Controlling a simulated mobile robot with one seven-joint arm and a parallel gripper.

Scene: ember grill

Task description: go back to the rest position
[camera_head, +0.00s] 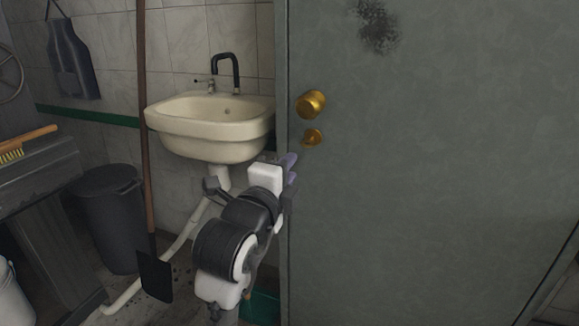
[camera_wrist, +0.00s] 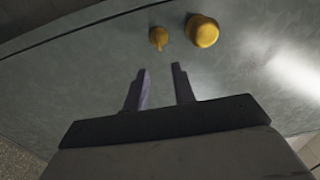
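My gripper (camera_head: 290,172) is in front of the left edge of a grey-green door (camera_head: 430,170), just below the brass lock piece (camera_head: 312,137) and the round brass knob (camera_head: 311,103). In the wrist view, my gripper (camera_wrist: 160,82) has its two purple-grey fingers apart with nothing between them. The lock piece (camera_wrist: 159,38) and the knob (camera_wrist: 202,31) lie beyond the fingertips, and I see no contact with them. My arm reaches up from the bottom middle of the head view.
A cream sink (camera_head: 212,125) with a dark tap hangs on the tiled wall left of the door. A long-handled shovel (camera_head: 155,275) stands before it. A dark bin (camera_head: 112,215) and a grill (camera_head: 40,175) with a brush (camera_head: 25,145) are at left.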

